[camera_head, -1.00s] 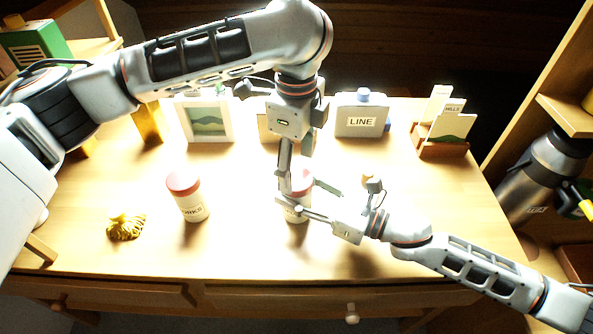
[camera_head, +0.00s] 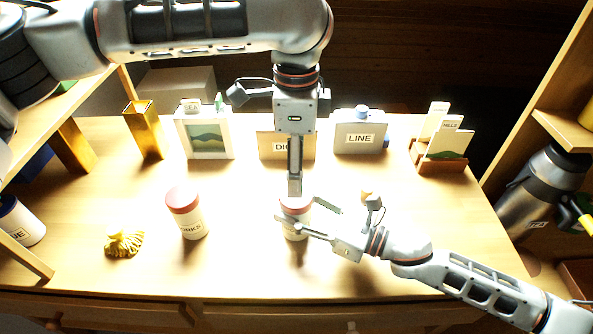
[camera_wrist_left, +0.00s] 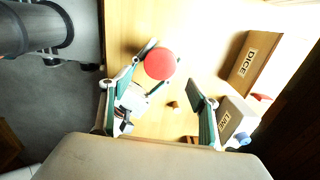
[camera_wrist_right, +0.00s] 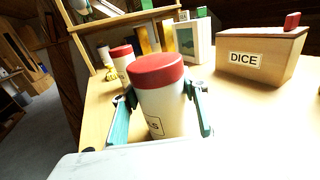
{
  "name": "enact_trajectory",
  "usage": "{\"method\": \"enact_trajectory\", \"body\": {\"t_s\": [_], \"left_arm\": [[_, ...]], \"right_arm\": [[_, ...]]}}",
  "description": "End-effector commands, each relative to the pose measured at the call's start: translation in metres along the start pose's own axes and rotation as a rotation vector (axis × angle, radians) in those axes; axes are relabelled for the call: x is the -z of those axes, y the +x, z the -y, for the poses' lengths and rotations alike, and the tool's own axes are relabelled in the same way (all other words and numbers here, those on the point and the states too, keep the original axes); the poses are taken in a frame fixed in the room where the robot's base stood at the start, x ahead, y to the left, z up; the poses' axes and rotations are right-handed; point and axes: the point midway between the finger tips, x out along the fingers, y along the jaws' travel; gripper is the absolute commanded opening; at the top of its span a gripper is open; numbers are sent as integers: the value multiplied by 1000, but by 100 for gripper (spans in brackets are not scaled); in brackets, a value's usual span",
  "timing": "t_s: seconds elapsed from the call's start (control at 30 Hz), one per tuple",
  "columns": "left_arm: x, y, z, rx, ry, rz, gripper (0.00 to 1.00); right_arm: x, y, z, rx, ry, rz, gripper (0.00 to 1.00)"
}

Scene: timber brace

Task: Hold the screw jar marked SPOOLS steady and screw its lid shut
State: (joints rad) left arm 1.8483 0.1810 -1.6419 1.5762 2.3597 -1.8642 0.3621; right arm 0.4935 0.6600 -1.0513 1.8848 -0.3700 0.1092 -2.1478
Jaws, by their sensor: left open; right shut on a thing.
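The screw jar (camera_head: 295,232) is a white cylinder with a red lid (camera_wrist_right: 157,69) resting on top; it stands upright on the table. Only a final "S" of its label shows in the right wrist view (camera_wrist_right: 158,122). I cannot tell whether the lid is tight. My right gripper (camera_wrist_right: 162,108) is shut around the jar's body below the lid, from the right. My left gripper (camera_head: 295,191) points down above the lid, its fingers seen edge-on. In the left wrist view (camera_wrist_left: 156,108) its fingers are open and empty, apart from the red lid.
Another red-lidded jar (camera_head: 187,215), its label ending in "ORKS", and a yellow tassel-like thing (camera_head: 124,242) stand at left. Behind are a picture frame (camera_head: 208,141), a DICE box (camera_wrist_right: 262,57), a LINE container (camera_head: 359,137) and a card holder (camera_head: 441,158). The front table is mostly clear.

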Motion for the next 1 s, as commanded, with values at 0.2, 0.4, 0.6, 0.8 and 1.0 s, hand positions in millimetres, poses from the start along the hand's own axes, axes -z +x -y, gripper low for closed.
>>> {"method": "enact_trajectory", "body": {"t_s": [0.2, 0.4, 0.6, 0.8, 1.0], "left_arm": [[-1, -3, 1, 0, -49, -2, 61], [-1, -3, 1, 1, -47, -2, 61], [-1, 8, 1, -1, -46, -1, 61], [-1, 38, 0, -3, -45, -1, 61], [-1, 64, 0, -2, -45, -2, 61]], "right_arm": [[-1, 0, 0, 0, 0, 1, 0], [-1, 0, 0, 0, 0, 1, 0], [-1, 0, 0, 0, 0, 1, 0], [-1, 0, 0, 0, 0, 1, 0], [-1, 0, 0, 0, 0, 1, 0]]}}
